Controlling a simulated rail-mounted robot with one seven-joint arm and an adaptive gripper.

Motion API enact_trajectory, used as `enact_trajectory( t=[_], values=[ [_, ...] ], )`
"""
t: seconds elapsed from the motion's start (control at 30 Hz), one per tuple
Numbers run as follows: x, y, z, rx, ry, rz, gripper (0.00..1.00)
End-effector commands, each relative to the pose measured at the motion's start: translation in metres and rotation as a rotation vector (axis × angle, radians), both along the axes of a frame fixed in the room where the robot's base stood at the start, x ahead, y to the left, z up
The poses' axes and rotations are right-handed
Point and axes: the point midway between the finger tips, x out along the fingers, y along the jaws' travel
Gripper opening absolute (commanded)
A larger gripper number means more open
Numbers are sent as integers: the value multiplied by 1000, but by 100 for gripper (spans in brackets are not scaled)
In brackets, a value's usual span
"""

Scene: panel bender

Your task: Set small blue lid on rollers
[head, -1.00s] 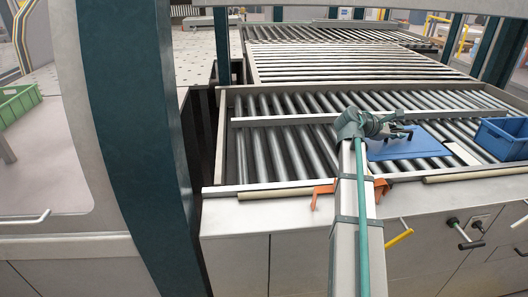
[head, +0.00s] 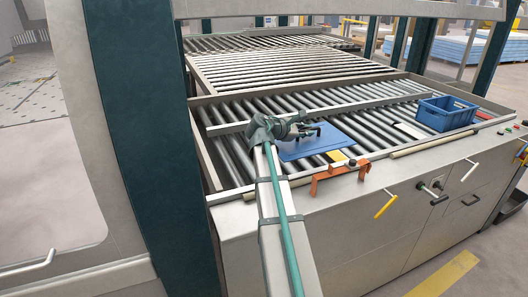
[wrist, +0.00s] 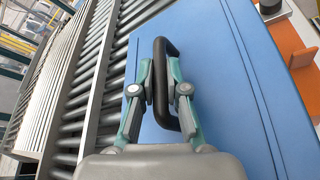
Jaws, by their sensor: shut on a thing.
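The small blue lid (head: 300,149) is a flat blue panel with a black bar handle. It lies level over the near roller bed (head: 232,150), towards its front edge; I cannot tell whether it touches the rollers. My gripper (head: 314,131) is above the lid, shut on the handle. In the wrist view the gripper's fingers (wrist: 160,88) close around the black handle (wrist: 167,50), and the blue lid (wrist: 235,105) fills the middle and right. My gripper hides part of the lid. A yellow patch (head: 337,156) shows at the lid's front edge.
An orange bracket (head: 329,175) stands on the front ledge, close to the lid. A blue crate (head: 445,117) stands on the rollers at the right, with a pale strip (head: 409,131) left of it. A metal crossbar (head: 360,104) runs behind the lid. A dark green post (head: 135,120) stands left.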

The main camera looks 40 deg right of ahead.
Motion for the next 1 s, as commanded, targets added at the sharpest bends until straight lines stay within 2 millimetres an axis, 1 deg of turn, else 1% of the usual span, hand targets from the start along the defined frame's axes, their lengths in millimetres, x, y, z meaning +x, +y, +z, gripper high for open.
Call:
enact_trajectory(
  t=[0.17, 0.4, 0.5, 0.63, 0.7, 0.9, 1.0],
  values=[
    [33, 12, -11, 0, 3, 0, 0],
    [82, 35, -35, 0, 2, -1, 0],
    [93, 41, -54, 0, 5, -2, 0],
    [106, 47, -73, 0, 3, -3, 0],
    [111, 49, -79, 0, 1, -3, 0],
    [116, 52, -88, -1, 0, -4, 0],
    [122, 54, -95, -1, 2, -3, 0]
  ],
)
